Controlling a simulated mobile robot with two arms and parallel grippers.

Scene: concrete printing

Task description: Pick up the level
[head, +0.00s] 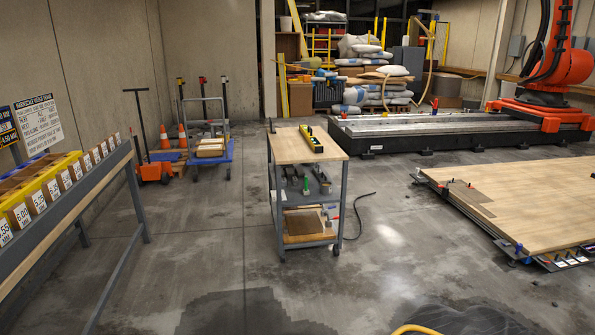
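A yellow level (312,139) with dark parts lies on the wooden top of a small grey cart (289,151) in the middle of the head view. It lies lengthwise near the right side of the top and looks clear of the cart's edges. A small red item is by its far end. Neither of my grippers shows in this view, and nothing is touching the level.
A bin rack (62,205) stands at the left. A large wooden platform (530,205) lies at the right, with an orange robot arm (555,65) behind it. A dark cable (359,215) lies beside the cart. Open concrete floor (200,260) lies in front.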

